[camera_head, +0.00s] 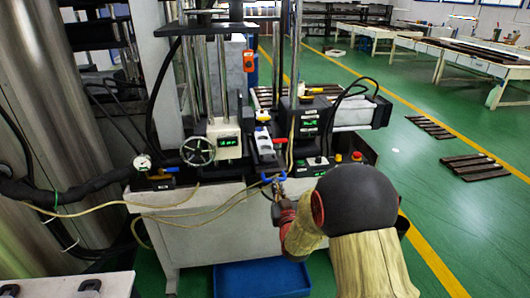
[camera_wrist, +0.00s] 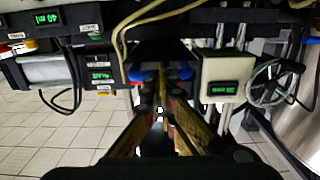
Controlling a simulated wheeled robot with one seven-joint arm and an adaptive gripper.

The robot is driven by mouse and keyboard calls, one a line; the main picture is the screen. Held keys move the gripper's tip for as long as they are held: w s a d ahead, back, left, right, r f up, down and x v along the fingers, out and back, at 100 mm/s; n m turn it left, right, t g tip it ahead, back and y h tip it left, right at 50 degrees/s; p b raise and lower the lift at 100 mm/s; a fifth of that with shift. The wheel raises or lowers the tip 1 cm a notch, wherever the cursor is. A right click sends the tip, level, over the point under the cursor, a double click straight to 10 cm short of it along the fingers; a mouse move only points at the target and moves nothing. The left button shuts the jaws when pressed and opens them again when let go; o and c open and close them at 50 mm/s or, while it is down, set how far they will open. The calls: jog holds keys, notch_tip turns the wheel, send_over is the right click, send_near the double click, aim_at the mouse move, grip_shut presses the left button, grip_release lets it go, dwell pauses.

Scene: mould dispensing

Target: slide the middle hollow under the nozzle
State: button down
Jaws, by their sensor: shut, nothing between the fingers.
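The mould appears as a small pale block (camera_head: 264,143) on a dark slide in the middle of the machine in the head view. Its hollows are too small to tell apart. A blue handle (camera_head: 273,178) is at the slide's near end. My gripper (camera_head: 277,188) is shut and empty, right at the blue handle. In the wrist view, blue handle ends (camera_wrist: 143,76) show on both sides of my fingertips (camera_wrist: 160,85); whether they touch is unclear.
A handwheel (camera_head: 197,151) and a green-display box (camera_head: 226,140) stand left of the slide. A control box with buttons (camera_head: 318,164) is to the right. Loose yellowish hoses (camera_head: 180,206) hang across the bench front. A blue bin (camera_head: 262,278) lies on the floor below.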

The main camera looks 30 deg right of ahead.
jog(key=shift+w+d, duration=0.15)
jog(key=shift+w, duration=0.35)
dwell(0.5)
jog(key=b+v, duration=0.1)
jog(key=v, duration=0.6)
dwell(0.5)
